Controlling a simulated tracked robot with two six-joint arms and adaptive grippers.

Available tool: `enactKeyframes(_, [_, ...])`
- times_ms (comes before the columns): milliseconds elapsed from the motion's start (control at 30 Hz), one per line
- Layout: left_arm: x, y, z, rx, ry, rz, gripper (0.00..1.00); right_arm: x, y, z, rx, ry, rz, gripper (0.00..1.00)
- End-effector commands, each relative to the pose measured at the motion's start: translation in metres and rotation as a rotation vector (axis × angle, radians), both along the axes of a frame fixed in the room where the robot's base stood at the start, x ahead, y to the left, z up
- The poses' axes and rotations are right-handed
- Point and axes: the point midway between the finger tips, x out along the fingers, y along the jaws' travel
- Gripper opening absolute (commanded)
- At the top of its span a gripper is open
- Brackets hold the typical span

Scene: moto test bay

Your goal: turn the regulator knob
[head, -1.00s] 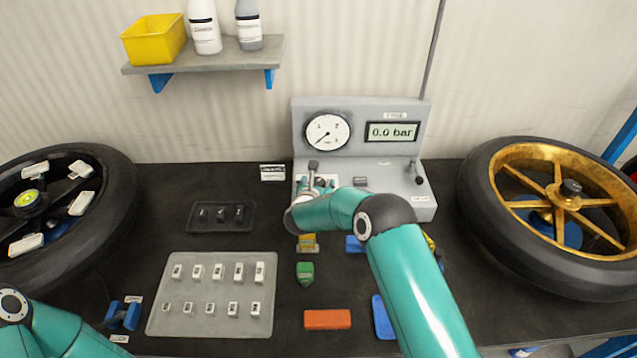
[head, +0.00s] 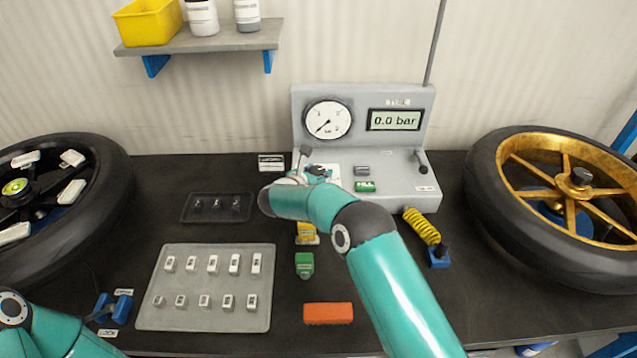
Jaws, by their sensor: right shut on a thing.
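The grey tyre inflator console (head: 388,152) stands against the wall. It has a round dial (head: 327,120) with its needle at the lower left and a display (head: 395,120) reading 0.0 bar. My right gripper (head: 318,172) is at the left part of the console's lower deck, shut on what seems to be the regulator knob. The knob itself is hidden behind my gripper and wrist. My left arm shows only at the lower left corner; its gripper is out of view.
A green FILL button (head: 365,187) and a black lever (head: 421,161) are on the console. A yellow coiled hose (head: 422,226) lies in front. A grey mat (head: 205,318) with small weights, an orange block (head: 328,313) and a gold wheel (head: 508,200) share the dark bench.

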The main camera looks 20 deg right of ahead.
Motion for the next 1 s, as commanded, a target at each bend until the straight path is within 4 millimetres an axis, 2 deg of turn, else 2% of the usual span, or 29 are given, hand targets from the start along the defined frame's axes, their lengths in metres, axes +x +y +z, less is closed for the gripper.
enactKeyframes(33, [0.0, 0.0, -0.013, 0.0, 0.0, 0.0, 0.43, 0.002, 0.0, -0.004, -0.001, -0.009, -0.036, 0.13])
enactKeyframes(300, [0.0, 0.0, -0.029, 0.0, -0.001, 0.0, 0.43, 0.002, 0.0, 0.0, -0.002, -0.005, -0.176, 0.13])
enactKeyframes(767, [0.0, 0.0, -0.031, 0.0, -0.001, 0.0, 0.43, 0.0, -0.001, 0.002, 0.001, -0.001, -0.212, 0.13])
enactKeyframes(800, [0.0, 0.0, -0.031, 0.0, -0.001, 0.0, 0.43, 0.0, -0.001, 0.002, 0.001, -0.001, -0.212, 0.53])
enactKeyframes(933, [0.0, 0.0, -0.031, 0.0, -0.001, 0.0, 0.43, 0.0, -0.001, 0.002, 0.002, 0.0, -0.212, 0.74])
enactKeyframes(1000, [0.0, 0.0, -0.031, 0.0, -0.001, 0.0, 0.43, 0.0, -0.001, 0.002, 0.002, -0.001, -0.211, 0.74])
